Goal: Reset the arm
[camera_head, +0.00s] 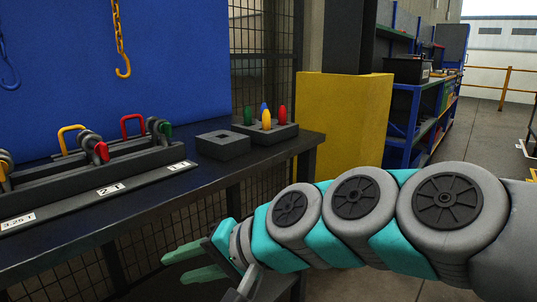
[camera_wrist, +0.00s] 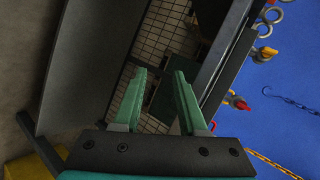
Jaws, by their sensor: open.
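My gripper (camera_head: 196,262) is open and empty, with two green fingers apart. In the head view it is in front of the dark table (camera_head: 215,182), lower than the table top, at the end of my grey and teal arm reaching in from the right. The wrist view also shows my gripper (camera_wrist: 158,100), with nothing between its fingers. Behind the fingers are a wire mesh (camera_wrist: 162,35) and dark table parts.
On the table are a fixture with clamps, coloured handles and number labels (camera_head: 110,190), an empty grey block (camera_head: 223,145) and a holder (camera_head: 285,132) with several coloured pegs. A yellow-wrapped pillar (camera_head: 345,115) stands right of the table. A yellow hook (camera_head: 122,66) hangs above.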

